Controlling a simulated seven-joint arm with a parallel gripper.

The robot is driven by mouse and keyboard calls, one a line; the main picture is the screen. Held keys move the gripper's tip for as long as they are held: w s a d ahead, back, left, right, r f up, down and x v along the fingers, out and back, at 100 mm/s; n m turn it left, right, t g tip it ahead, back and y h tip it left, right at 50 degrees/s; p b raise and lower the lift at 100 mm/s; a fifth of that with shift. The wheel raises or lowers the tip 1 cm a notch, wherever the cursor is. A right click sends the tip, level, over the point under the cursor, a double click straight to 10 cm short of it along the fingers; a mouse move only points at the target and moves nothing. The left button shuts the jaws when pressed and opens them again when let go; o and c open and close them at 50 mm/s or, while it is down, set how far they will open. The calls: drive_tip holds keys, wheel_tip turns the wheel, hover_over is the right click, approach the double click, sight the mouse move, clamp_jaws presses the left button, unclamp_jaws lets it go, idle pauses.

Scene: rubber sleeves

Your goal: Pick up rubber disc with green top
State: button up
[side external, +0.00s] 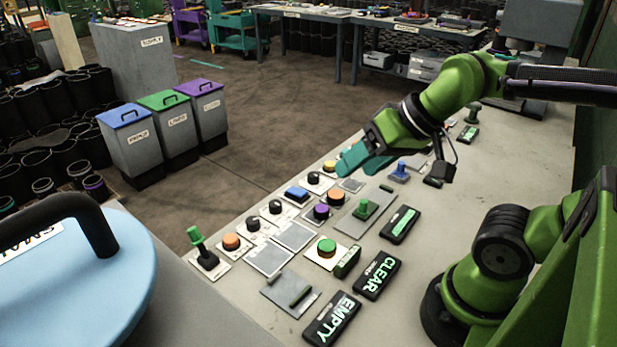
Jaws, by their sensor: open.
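A round disc with a green top (327,245) and an orange-brown side sits on a white square plate on the grey workbench, near the middle of the side external view. My gripper (350,163) has teal fingers and is open. It is above the far part of the bench, up and to the right of the green-topped disc in the picture, and clearly apart from it. The gap between the fingers is hard to make out from this angle. I see nothing held in it.
Around the disc are a purple knob (321,211), orange knobs (336,196) (231,241), black knobs and a green joystick (197,238). A dark green upright block (347,261) stands close at its right. Signs reading CLEAR (377,275) and EMPTY (332,319) lie nearer.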

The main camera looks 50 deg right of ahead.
drive_tip(key=shift+o, duration=1.3)
drive_tip(key=m+g+h, duration=0.2)
drive_tip(key=m+g, duration=0.3)
drive_tip(key=g, duration=0.2)
hover_over(327, 244)
wheel_tip(327, 244, down, 6)
drive_tip(key=f, duration=1)
drive_tip(key=shift+s+f, duration=0.3)
drive_tip(key=shift+f, duration=0.05)
drive_tip(key=shift+w+f, duration=0.15)
drive_tip(key=shift+f, duration=1.4)
drive_tip(key=shift+w+f, duration=0.15)
drive_tip(key=shift+f, duration=1.4)
drive_tip(key=c, duration=1.2)
